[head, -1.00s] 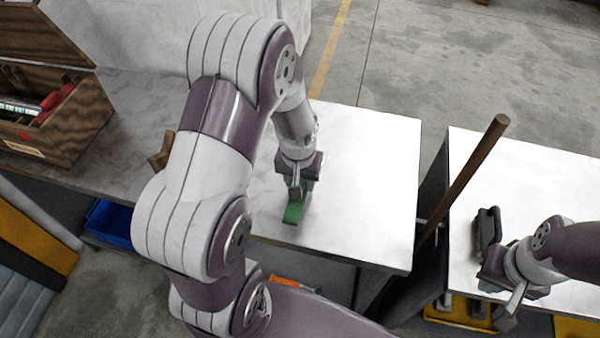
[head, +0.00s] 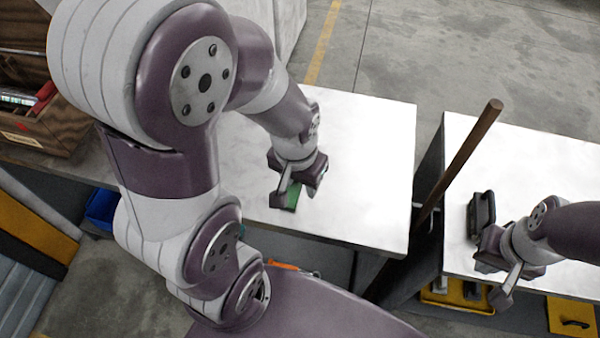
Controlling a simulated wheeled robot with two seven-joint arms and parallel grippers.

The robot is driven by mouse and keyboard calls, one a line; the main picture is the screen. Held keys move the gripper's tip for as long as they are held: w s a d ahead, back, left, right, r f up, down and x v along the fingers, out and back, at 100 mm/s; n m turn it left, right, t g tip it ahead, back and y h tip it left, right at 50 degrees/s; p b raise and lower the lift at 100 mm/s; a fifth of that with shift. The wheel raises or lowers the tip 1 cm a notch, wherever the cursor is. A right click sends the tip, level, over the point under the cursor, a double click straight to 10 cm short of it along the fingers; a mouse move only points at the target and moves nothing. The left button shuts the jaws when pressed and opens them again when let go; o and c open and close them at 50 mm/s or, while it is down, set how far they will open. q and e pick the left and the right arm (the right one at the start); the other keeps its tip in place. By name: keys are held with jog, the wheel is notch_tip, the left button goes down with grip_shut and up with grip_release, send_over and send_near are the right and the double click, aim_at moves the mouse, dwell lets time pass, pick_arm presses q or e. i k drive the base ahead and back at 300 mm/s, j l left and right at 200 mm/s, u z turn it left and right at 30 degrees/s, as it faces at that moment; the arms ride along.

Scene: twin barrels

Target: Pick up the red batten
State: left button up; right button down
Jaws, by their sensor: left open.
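I cannot make out a red batten for certain. A red item (head: 44,95) shows partly in the wooden box at the far left, and its shape is cut off by my arm and the box. My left gripper (head: 293,196) is open above the white table, with its fingers over a small green block (head: 292,198). The block is partly hidden by the fingers, and I cannot tell if they touch it. My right gripper (head: 494,276) is low over the right-hand white table, and its jaw gap is unclear.
The wooden box (head: 60,135) stands on a grey bench at left. The white table (head: 370,180) is mostly clear. A brown pole (head: 465,155) leans between the two tables. A dark tool (head: 481,214) lies beside my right gripper. Yellow bins (head: 458,297) sit below.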

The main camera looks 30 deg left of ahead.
aim_at(48, 93)
jog(key=u, duration=2.55)
jog(key=i+j, duration=0.45)
